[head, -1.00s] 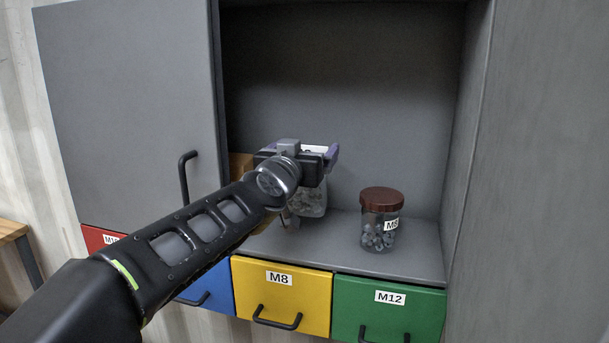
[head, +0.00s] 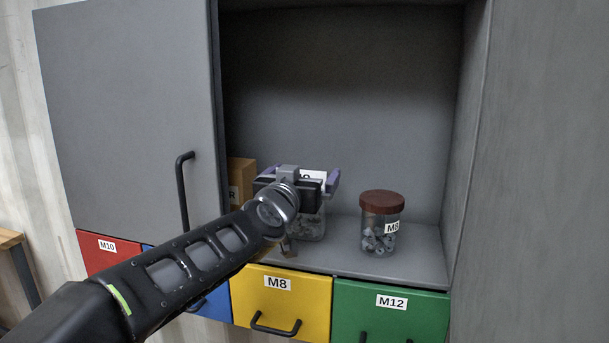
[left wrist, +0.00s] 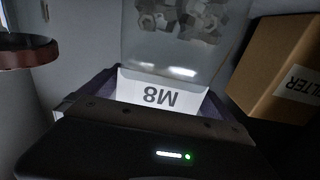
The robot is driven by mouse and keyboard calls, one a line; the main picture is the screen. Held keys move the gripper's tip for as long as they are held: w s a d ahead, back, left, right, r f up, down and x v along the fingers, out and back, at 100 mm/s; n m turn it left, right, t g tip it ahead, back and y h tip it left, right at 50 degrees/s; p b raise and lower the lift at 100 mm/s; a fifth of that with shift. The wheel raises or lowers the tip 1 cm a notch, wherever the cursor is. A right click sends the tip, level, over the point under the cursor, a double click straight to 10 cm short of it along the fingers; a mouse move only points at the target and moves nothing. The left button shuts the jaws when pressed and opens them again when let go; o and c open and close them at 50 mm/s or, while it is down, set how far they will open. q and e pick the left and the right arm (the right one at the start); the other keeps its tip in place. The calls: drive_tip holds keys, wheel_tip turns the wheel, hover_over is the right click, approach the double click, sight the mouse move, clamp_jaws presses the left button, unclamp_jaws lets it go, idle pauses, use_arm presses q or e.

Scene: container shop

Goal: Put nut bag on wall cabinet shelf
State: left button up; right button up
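The nut bag (head: 310,226) is a clear bag of grey nuts with a white M8 label, inside the open wall cabinet. My left gripper (head: 302,178) is around its labelled top, one purple finger on each side. In the left wrist view the bag (left wrist: 180,52) hangs between the fingers, label against the gripper body. The gripper hides part of the bag in the head view. The bag's lower end is at or just above the cabinet shelf (head: 345,262); I cannot tell if it touches. My right gripper is not in view.
A brown-lidded jar of nuts (head: 380,225) stands on the shelf right of the bag. A cardboard box (head: 240,178) is at the left, near the grey door (head: 130,120). Red, blue, yellow (head: 282,300) and green (head: 388,308) drawers lie below. Shelf between bag and jar is free.

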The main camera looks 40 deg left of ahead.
use_arm(q)
drive_tip(key=shift+r, duration=0.15)
drive_tip(key=b+v, duration=0.1)
drive_tip(key=v, duration=1.1)
idle(0.7)
